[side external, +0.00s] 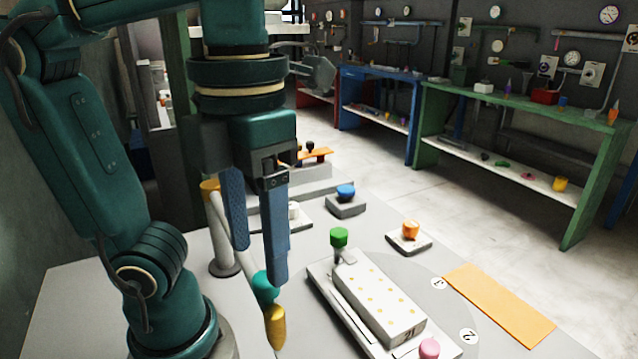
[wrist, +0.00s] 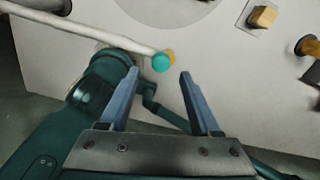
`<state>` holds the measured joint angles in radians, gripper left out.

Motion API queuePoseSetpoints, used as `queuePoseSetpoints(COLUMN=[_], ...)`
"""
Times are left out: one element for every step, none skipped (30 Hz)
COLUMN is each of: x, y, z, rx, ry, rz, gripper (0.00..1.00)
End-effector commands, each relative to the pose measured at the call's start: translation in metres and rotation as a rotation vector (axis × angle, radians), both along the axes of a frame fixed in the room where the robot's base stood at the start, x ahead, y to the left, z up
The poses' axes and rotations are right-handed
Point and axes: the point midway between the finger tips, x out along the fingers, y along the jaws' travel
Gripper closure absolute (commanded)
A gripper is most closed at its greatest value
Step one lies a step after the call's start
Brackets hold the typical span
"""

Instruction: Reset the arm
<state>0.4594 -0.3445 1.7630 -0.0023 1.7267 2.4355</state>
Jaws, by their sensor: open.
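A white swing arm (side external: 229,229) runs from a post with a yellow cap (side external: 210,187) down to a teal end (side external: 265,286) with a yellow tip (side external: 276,325) below it. In the wrist view the white bar (wrist: 85,33) comes in from the upper left, and its teal end (wrist: 161,62) lies between and just beyond my fingertips. My gripper (side external: 258,264) is open with blue fingers, also seen in the wrist view (wrist: 160,78). The fingers appear to hold nothing. In the side view they partly overlap the bar; I cannot tell whether they touch it.
A white block with yellow dots (side external: 375,298) lies on a pale base, with a green knob (side external: 339,237) behind and a pink knob (side external: 429,348) in front. Blue (side external: 346,191) and orange (side external: 410,229) knobs stand on small plates. An orange strip (side external: 498,303) lies at right.

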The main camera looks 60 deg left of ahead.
Motion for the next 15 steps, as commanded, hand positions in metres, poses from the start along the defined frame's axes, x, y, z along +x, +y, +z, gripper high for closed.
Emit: queuePoseSetpoints(x=[-0.001,-0.001,-0.001,-0.001,-0.001,0.000,0.000,0.000,0.000,0.000,0.000,0.000,0.001,0.004,0.007], y=[0.000,0.000,0.001,0.001,0.001,0.000,0.001,0.000,0.000,0.001,0.001,0.001,0.001,0.000,0.000], z=[-0.005,-0.008,-0.012,-0.015,-0.019,-0.023,-0.026,-0.029,-0.033,-0.036,-0.038,-0.041,-0.043,-0.042,-0.041], rx=[0.001,0.002,0.002,0.001,0.002,0.001,0.002,0.001,0.002,0.001,0.002,0.001,0.001,0.002,0.001], ry=[0.002,0.001,0.001,0.000,0.000,0.000,0.000,-0.001,0.000,-0.001,0.000,-0.002,-0.002,-0.003,-0.004], rz=[0.000,0.000,0.000,0.000,0.001,0.001,0.001,0.001,0.001,0.001,0.001,0.001,0.004,0.016,0.025], gripper=[0.36,0.36,0.36,0.36,0.36,0.36,0.36,0.36,0.36,0.36,0.36,0.36,0.36,0.36,0.36])
